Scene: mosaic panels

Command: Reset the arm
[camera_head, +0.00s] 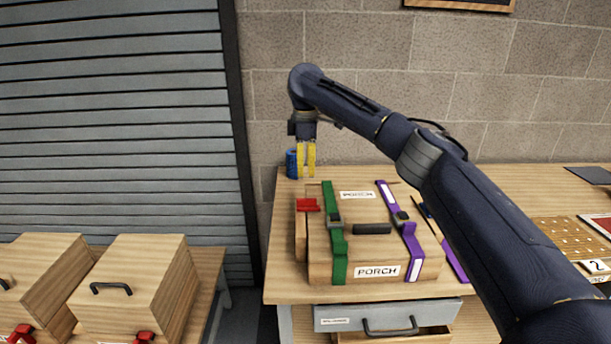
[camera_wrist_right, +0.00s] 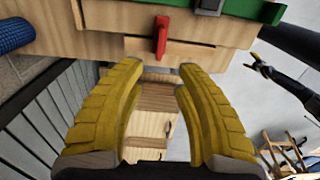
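My right arm reaches in from the lower right in the head view. Its gripper (camera_head: 306,160) with yellow fingers points down above the back left corner of the workbench, left of the wooden PORCH case (camera_head: 320,268). In the right wrist view the gripper (camera_wrist_right: 160,75) has its two fingers apart with nothing between them. A red latch (camera_head: 308,205) on the case's left side shows just beyond the fingertips in the wrist view (camera_wrist_right: 161,36).
A blue roll (camera_head: 291,163) stands right beside the gripper. Green (camera_head: 339,268) and purple (camera_head: 414,262) straps cross the case. A drawer (camera_head: 385,316) stands partly open below the bench top (camera_head: 282,285). Wooden boxes (camera_head: 125,290) with handles stand at the lower left.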

